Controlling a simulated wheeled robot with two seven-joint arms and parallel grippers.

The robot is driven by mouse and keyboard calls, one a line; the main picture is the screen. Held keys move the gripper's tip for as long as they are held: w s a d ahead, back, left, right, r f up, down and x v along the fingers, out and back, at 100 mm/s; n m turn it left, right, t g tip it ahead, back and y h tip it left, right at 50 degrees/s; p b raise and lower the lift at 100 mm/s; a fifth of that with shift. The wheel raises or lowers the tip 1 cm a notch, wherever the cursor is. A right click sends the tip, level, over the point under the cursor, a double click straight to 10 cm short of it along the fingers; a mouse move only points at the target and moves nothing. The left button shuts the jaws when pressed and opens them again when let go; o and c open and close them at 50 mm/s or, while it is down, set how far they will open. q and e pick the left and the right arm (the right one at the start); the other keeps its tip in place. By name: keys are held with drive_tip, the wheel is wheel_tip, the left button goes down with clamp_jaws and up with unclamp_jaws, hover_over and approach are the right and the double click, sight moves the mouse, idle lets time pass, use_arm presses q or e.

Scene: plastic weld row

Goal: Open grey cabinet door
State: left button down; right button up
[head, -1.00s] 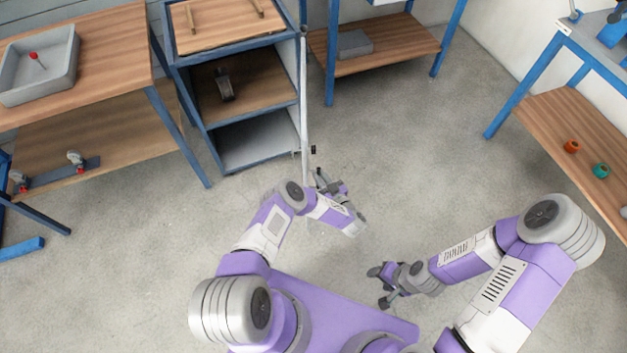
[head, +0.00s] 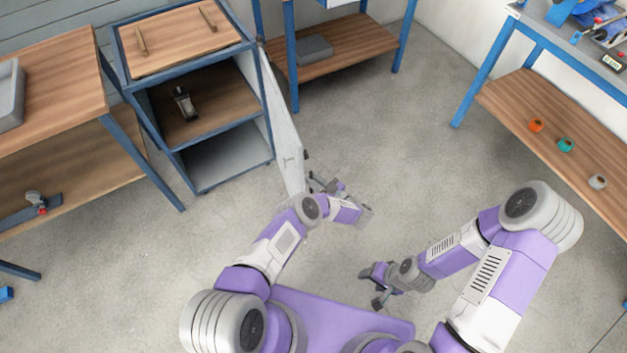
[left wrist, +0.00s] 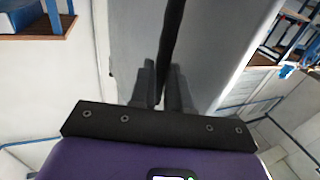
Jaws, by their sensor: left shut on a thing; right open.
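The grey cabinet door (head: 282,120) stands swung open at the right side of the blue-framed cabinet (head: 190,165). Its inner side faces the open shelves. My left gripper (head: 318,181) is at the door's free edge, on its outer side. In the left wrist view the grey door panel (left wrist: 190,50) fills the middle, and my left gripper (left wrist: 163,95) is shut on the dark door handle (left wrist: 174,35). My right gripper (head: 372,286) is open and empty above the floor, apart from the door.
A black tool (head: 184,102) lies on the cabinet's middle shelf. A wooden workbench (head: 50,80) stands to the left. A blue-legged table with a grey box (head: 314,48) is behind the door. A shelf with small spools (head: 566,145) is at right. Floor between is clear.

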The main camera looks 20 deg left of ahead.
use_arm(q)
drive_tip(key=shift+w+a+r, duration=0.3)
drive_tip(key=shift+a, duration=0.1)
drive_tip(key=c, duration=1.1)
unclamp_jaws()
drive_tip(key=shift+f, duration=0.15)
drive_tip(key=shift+d, duration=0.15)
drive_tip(key=shift+s, duration=0.1)
drive_tip(key=p+v, duration=0.1)
drive_tip(key=v, duration=0.6)
drive_tip(key=shift+d, duration=0.2)
drive_tip(key=shift+s, duration=0.1)
